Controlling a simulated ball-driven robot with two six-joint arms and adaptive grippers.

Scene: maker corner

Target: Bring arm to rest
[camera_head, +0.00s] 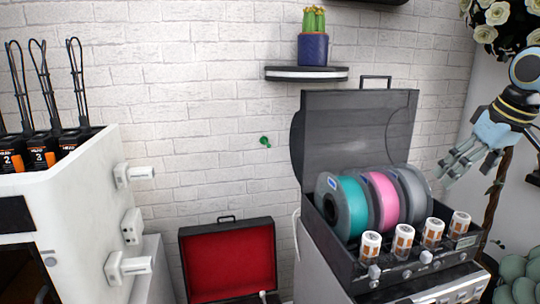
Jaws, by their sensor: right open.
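My right gripper (448,171) comes in from the right edge on a pale blue and black arm with gold bands. It is open and empty, and points down and to the left. It hangs in the air in front of the wall, to the right of the raised grey lid of the filament box (362,124). No object is between its fingers. My left gripper is not in view.
The filament box holds teal (354,205), pink (384,201) and grey (413,196) spools, with several white-capped canisters along its front. A white cabinet (80,215) with radios stands left. A red-lined case (229,260) lies open below. A cactus shelf (306,74) juts from the wall.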

